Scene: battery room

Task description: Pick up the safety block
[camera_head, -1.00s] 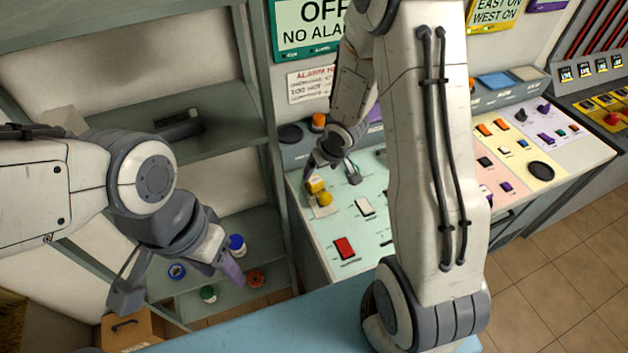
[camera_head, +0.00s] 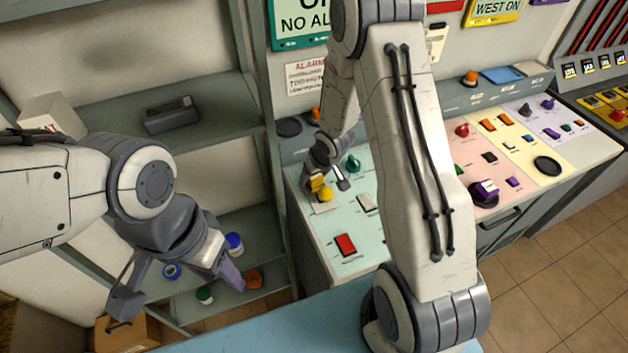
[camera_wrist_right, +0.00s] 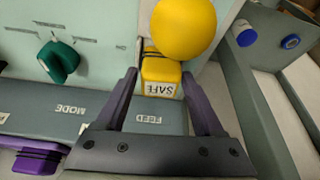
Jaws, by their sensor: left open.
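The safety block (camera_wrist_right: 160,84) is a small yellow block with a white SAFE label and dark bands on its upper part. It sits against a large yellow ball-shaped knob (camera_wrist_right: 184,28) on the pale green panel. In the head view the block (camera_head: 316,183) is partly hidden by my right gripper (camera_head: 325,181). In the wrist view my right gripper (camera_wrist_right: 160,76) is open, with its purple fingers on either side of the block and small gaps visible. My left gripper (camera_head: 180,286) is open and empty in front of the shelves at the left.
The panel (camera_head: 360,243) carries a red switch (camera_head: 345,244) and a green knob (camera_head: 353,163). Shelves (camera_head: 200,125) stand to the left, with a dark tray (camera_head: 171,114) and small coloured reels. A blue surface (camera_head: 270,325) lies in front.

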